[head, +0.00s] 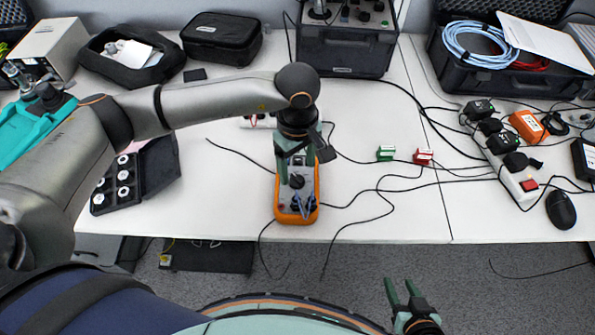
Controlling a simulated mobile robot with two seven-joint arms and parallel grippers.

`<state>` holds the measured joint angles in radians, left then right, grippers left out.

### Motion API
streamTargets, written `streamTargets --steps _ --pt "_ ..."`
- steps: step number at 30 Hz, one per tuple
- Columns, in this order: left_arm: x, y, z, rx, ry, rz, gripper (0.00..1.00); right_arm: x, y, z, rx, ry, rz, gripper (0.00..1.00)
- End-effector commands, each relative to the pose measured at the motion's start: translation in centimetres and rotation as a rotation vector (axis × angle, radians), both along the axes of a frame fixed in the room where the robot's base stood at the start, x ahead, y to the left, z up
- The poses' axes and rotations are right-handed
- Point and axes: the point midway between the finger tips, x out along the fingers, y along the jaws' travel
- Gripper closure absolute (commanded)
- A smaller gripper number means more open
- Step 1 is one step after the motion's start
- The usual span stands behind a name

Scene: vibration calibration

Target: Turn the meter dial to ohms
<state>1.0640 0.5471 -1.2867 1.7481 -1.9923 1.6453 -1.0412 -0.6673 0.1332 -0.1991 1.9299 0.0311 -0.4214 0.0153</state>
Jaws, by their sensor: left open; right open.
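The meter (282,217) has an orange casing and lies on the white table near its front edge. Its dark round dial (297,181) shows in the middle of its grey face. The dial's marking is too small to read. My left gripper (296,172) points down over the meter, open, with its green fingers around or just above the dial; I cannot tell whether they touch it. The gripper and wrist hide the upper part of the meter. My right gripper (404,291) is open and empty, low in the view, in front of the table edge.
Black cables run across the table around the meter. A green block (386,153) and a red block (423,157) stand to its right. A power strip (512,178) and a mouse (560,209) are at the far right. A black tray (131,184) is on the left.

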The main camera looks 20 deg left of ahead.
Motion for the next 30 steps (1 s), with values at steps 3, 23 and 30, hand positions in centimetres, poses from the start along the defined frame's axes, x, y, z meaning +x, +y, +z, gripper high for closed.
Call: streamTargets --steps 3,23,30 --pt "0.1 0.0 2.9 -0.001 -0.007 -0.001 0.26 0.0 0.0 -0.1 0.0 0.001 0.0 0.5" --pt "0.0 0.0 9.1 0.001 0.001 0.0 0.26 0.1 0.3 0.0 0.004 -0.003 0.005 0.5" --pt "0.0 0.3 8.8 -0.016 -0.011 0.08 0.26 0.1 0.3 0.0 0.004 -0.003 0.005 0.5"
